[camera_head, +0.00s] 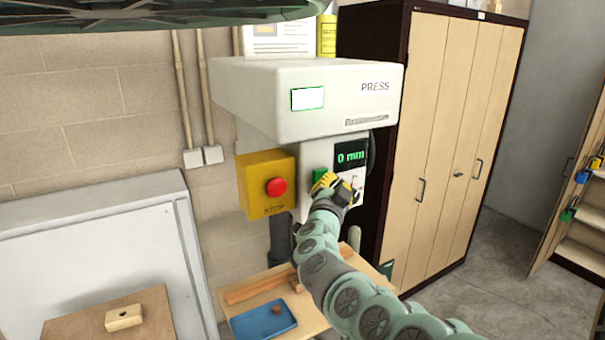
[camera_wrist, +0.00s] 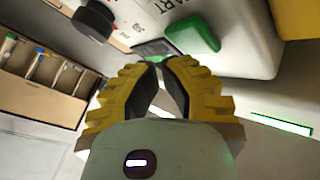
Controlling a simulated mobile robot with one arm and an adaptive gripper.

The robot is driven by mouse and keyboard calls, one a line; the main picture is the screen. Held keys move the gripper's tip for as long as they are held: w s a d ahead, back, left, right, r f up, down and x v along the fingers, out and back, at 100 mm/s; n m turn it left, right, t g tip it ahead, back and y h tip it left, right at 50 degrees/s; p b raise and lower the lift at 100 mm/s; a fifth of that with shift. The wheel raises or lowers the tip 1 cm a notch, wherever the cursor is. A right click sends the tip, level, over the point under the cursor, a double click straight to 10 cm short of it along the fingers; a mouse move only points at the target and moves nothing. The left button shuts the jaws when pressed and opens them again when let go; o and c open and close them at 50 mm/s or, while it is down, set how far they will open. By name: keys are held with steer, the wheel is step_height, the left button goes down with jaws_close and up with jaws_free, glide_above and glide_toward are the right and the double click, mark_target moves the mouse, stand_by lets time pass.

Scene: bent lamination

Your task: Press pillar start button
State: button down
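The press (camera_head: 300,95) has a pillar panel with a green start button (camera_head: 320,173), partly hidden behind my gripper in the head view. In the wrist view the green button (camera_wrist: 193,37) stands out from the pale panel beside lettering that reads "ART". My gripper (camera_head: 324,182) is at the panel, close to the button. Its yellow fingers (camera_wrist: 160,64) come together at the tips with nothing between them. The tips point just beside the green button in the wrist view. I cannot tell whether they touch the panel.
A yellow box with a red STOP button (camera_head: 276,187) sits left of the panel. A display (camera_head: 351,154) reads 0 mm. A black knob (camera_wrist: 93,20) shows near the lettering. Below are a wooden board with a blue tray (camera_head: 263,320). A tall cabinet (camera_head: 440,130) stands right.

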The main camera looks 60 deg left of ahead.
steer(key=shift+d, duration=0.1)
steer(key=d+p, duration=0.2)
steer(key=p, duration=0.1)
steer(key=d+p, duration=0.3)
steer(key=p, duration=0.1)
steer(key=shift+s, duration=0.2)
stand_by(0.9)
